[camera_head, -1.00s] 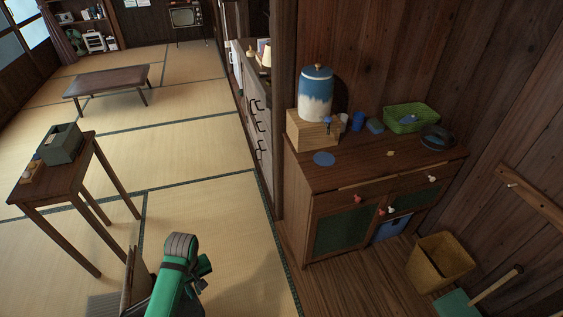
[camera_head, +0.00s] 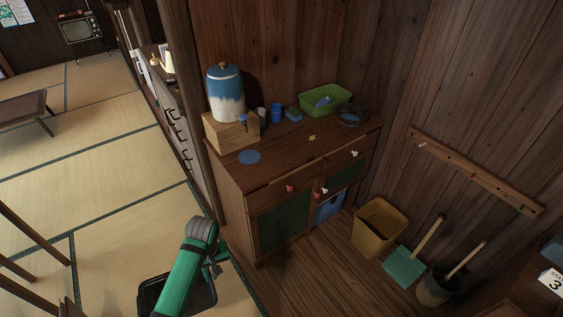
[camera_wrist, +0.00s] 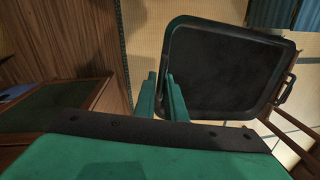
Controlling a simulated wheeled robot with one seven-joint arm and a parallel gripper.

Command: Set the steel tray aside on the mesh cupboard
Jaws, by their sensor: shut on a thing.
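The steel tray (camera_wrist: 222,68) looks dark and flat with a raised rim and a loop handle at its right end in the wrist view. My gripper (camera_wrist: 163,92) is shut on its near left edge. In the head view the tray (camera_head: 148,292) shows at the bottom, partly hidden by my green arm; my fingertips are hidden there. The mesh cupboard (camera_head: 297,146) is a low wooden cupboard with dark green mesh doors, standing right of and beyond the tray. The tray is held apart from it, over the tatami side.
On the cupboard top are a blue-and-white water jar (camera_head: 225,95) on a wooden box, blue cups, a blue disc (camera_head: 249,157), a green basket (camera_head: 325,100) and a dark round item (camera_head: 352,117). The front middle of the top is mostly clear. A yellow bin (camera_head: 378,228) stands right.

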